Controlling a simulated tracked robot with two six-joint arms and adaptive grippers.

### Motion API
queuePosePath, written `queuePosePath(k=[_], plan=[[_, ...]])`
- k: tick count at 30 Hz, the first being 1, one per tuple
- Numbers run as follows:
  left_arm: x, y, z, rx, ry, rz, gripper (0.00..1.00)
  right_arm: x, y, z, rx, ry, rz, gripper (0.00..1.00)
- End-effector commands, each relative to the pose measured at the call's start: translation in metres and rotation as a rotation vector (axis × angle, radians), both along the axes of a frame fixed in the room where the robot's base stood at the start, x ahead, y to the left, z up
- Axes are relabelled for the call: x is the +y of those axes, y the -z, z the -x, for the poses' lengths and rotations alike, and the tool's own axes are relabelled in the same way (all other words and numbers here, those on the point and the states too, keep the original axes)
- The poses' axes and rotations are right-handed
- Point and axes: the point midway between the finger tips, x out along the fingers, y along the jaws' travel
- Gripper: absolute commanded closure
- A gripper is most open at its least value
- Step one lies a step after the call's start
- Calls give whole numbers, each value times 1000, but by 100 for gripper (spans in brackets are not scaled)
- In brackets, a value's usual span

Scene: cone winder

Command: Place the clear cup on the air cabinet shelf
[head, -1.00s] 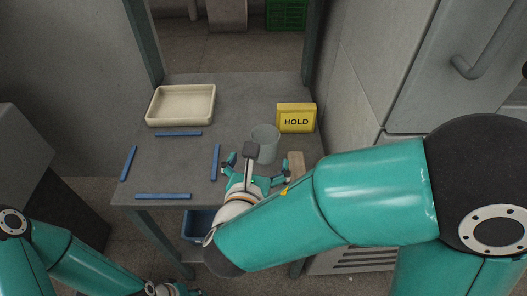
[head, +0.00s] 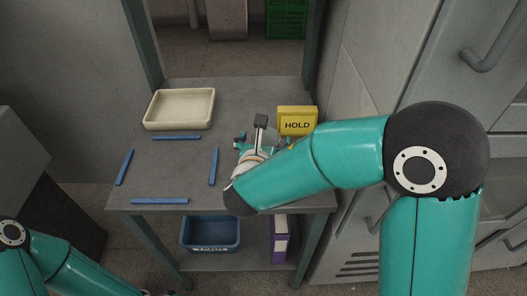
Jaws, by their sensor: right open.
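The clear cup stood on the grey table a moment ago; now it is almost wholly hidden behind my right gripper (head: 258,136), and I cannot make out its outline. My right gripper is open and low over the table, at the place where the cup stood. I cannot tell whether its fingers touch the cup. The grey cabinet (head: 470,80) on the right has bar handles and looks closed; no shelf inside it shows. My left arm is at the bottom left, with its gripper cut off by the lower edge.
On the table (head: 130,199) are a cream tray (head: 179,125), several blue strips (head: 214,166) and a yellow HOLD sign (head: 297,114) close to my right gripper. A blue bin (head: 210,246) and a purple binder (head: 279,240) stand on the lower shelf.

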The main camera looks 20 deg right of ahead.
Motion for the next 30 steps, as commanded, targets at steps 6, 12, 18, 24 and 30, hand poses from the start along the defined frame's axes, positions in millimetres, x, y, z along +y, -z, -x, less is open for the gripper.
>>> queuePosePath(k=[6,12,18,24,30], plan=[[0,0,0,0,0,0,60,0,0,-1,-1,-1,0,0],[0,0,0,0,0,0,60,0,0,-1,-1,0,0,32],[0,0,0,0,0,0,60,0,0,-1,-1,0,0,65],[0,0,0,0,0,0,60,0,-1,0,-1,0,0,66],[0,-2,0,0,0,0,60,-1,-8,-1,-2,1,0,66]])
